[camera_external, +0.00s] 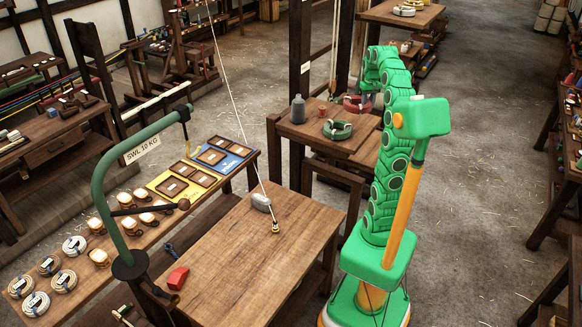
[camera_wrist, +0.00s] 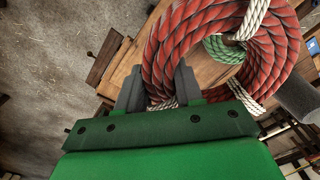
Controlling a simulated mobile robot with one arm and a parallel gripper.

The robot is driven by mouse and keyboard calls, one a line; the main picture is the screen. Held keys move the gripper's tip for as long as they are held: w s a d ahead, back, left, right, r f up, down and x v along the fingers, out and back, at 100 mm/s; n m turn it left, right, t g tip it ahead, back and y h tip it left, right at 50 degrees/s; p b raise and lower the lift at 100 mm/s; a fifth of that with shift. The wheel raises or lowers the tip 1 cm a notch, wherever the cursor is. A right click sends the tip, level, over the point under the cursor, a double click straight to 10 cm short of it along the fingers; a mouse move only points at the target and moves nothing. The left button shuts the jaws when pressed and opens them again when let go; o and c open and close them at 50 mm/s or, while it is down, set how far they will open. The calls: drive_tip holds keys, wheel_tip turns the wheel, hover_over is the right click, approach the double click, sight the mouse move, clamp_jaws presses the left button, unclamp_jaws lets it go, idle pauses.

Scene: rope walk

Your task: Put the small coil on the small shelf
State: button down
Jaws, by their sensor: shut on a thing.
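My gripper (camera_wrist: 159,92) is shut on a red rope coil (camera_wrist: 276,62), with its two grey fingers at the coil's near left side. The coil is tied with white cord. In the external view the red coil (camera_external: 354,104) is at the back right of a small wooden table (camera_external: 303,132), and my arm hides most of my gripper. A green coil (camera_external: 337,130) lies on the same table; it also shows through the red ring in the wrist view (camera_wrist: 222,50). I cannot tell which shelf is the small shelf, or whether the red coil touches the tabletop.
A grey bottle (camera_external: 298,110) and a small red cup (camera_external: 322,112) stand near the coils. A large bench (camera_external: 250,265) with a hanging line and weight is at the front. A side bench holds blue (camera_external: 238,165) and yellow boards.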

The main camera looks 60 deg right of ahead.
drive_tip(key=shift+m, duration=0.3)
drive_tip(key=w+d+f, duration=0.2)
drive_tip(key=d+f, duration=0.1)
drive_tip(key=w+d+f, duration=0.2)
drive_tip(key=d+f, duration=0.1)
drive_tip(key=d, duration=0.1)
drive_tip(key=w+d+f, duration=0.2)
drive_tip(key=d+f, duration=0.1)
drive_tip(key=d, duration=0.1)
drive_tip(key=shift+w+f, duration=0.2)
drive_tip(key=shift+f, duration=0.15)
drive_tip(key=shift+w+d+f, duration=0.1)
drive_tip(key=shift+f, duration=1.6)
drive_tip(key=shift+f, duration=0.1)
drive_tip(key=c, duration=0.7)
unclamp_jaws()
drive_tip(key=shift+c, duration=0.2)
wheel_tip(320, 180, up, 12)
